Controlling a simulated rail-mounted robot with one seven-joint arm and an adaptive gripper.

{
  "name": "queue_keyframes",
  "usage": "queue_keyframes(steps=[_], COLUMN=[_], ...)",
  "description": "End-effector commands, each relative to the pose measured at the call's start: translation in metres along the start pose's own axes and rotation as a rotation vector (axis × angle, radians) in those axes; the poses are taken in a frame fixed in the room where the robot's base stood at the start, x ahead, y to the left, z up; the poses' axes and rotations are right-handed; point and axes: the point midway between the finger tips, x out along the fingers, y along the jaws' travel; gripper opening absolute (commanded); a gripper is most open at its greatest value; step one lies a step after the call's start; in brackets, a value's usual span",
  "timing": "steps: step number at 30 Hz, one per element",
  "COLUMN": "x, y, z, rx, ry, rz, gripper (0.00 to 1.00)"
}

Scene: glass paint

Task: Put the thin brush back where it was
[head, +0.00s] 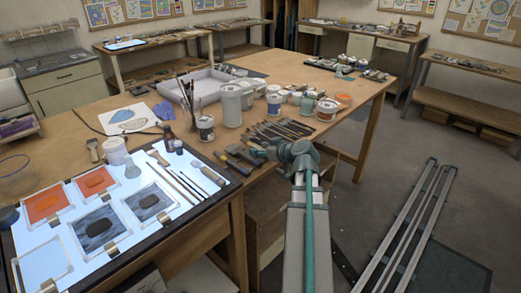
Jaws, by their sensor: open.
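Several slender brushes lie on the lit panel (68,192) at the left; one thin brush (180,187) lies beside another thin one (192,185). I cannot tell which of them is the task's thin brush. A wider brush (158,158) and a broad-ended tool (206,174) lie on either side of them. My gripper (248,154) is low over the table, right of the panel and close to some dark-handled tools. It looks empty; its fingers are small and hard to make out.
Orange and grey glass panes lie on the panel. A row of tools (280,131), a tall white jar (231,105), paint cans (327,109) and a grey tray (205,85) crowd the table. Bare wood shows near the right edge. Floor rails run at the right.

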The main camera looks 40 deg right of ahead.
Motion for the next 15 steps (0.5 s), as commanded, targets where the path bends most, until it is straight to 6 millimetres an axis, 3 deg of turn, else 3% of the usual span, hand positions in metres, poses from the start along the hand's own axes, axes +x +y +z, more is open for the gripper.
queue_keyframes(steps=[8, 15], x=[-0.011, -0.052], y=[0.000, -0.001], z=[0.000, 0.001], rx=[0.000, 0.000], ry=[0.001, 0.002], rz=[0.002, 0.004], gripper=[0.51, 0.51])
